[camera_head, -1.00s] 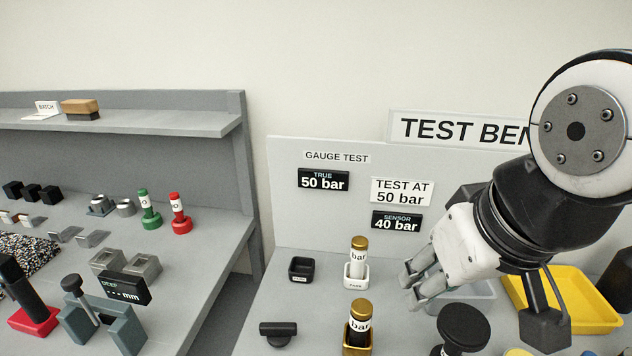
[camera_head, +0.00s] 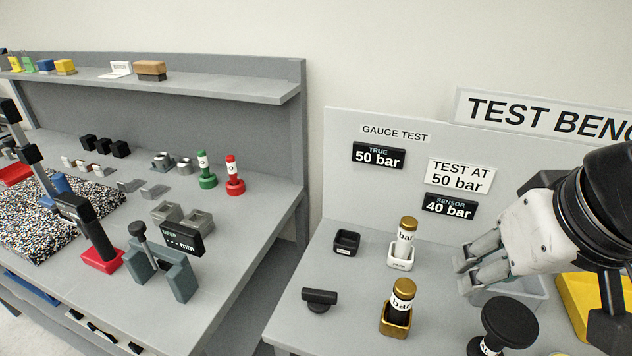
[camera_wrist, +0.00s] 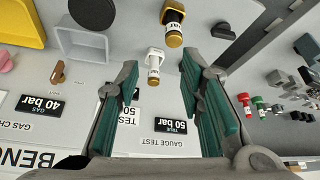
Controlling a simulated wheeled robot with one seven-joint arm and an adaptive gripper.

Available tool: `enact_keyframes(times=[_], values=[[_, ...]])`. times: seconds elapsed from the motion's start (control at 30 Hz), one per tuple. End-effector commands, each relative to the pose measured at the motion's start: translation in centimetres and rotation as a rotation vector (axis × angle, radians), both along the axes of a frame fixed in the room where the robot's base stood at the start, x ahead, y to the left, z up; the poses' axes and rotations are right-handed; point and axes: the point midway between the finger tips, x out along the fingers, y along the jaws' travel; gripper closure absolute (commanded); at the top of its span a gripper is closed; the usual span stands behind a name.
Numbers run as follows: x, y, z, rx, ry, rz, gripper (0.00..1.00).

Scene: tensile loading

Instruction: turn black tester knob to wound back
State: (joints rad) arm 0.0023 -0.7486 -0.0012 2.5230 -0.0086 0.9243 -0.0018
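A large round black knob (camera_head: 508,325) stands at the front right, also at the wrist view's top left (camera_wrist: 92,12). I cannot tell for sure which is the tester knob. My gripper (camera_head: 470,273) hovers over the bench, right of the white-based gauge, touching neither knob. In the wrist view its green-padded fingers (camera_wrist: 162,100) are apart with nothing held between them.
A gold-capped sensor in a white holder (camera_head: 401,255) and another in a gold holder (camera_head: 396,318) stand between the bar knob and my gripper. An empty black holder (camera_head: 346,242) is behind. A yellow tray (camera_head: 578,300) lies right. A gap separates the left bench.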

Motion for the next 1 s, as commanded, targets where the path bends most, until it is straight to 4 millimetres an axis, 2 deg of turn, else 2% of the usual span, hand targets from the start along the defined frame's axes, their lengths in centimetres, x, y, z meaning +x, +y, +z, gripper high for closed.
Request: enact_keyframes(times=[0.13, 0.23, 0.37, 0.53, 0.77, 1.0], values=[[0.4, 0.1, 0.1, -0.017, 0.011, 0.019, 0.65], [1.5, 0.5, 0.3, -0.065, 0.043, 0.078, 0.65], [4.1, 1.5, 0.3, -0.158, 0.108, 0.218, 0.65], [7.9, 3.8, -0.7, -0.263, 0.2, 0.445, 0.65], [12.6, 8.1, -3.8, -0.341, 0.301, 0.774, 0.65], [15.9, 13.6, -8.5, -0.343, 0.365, 1.118, 0.65]])
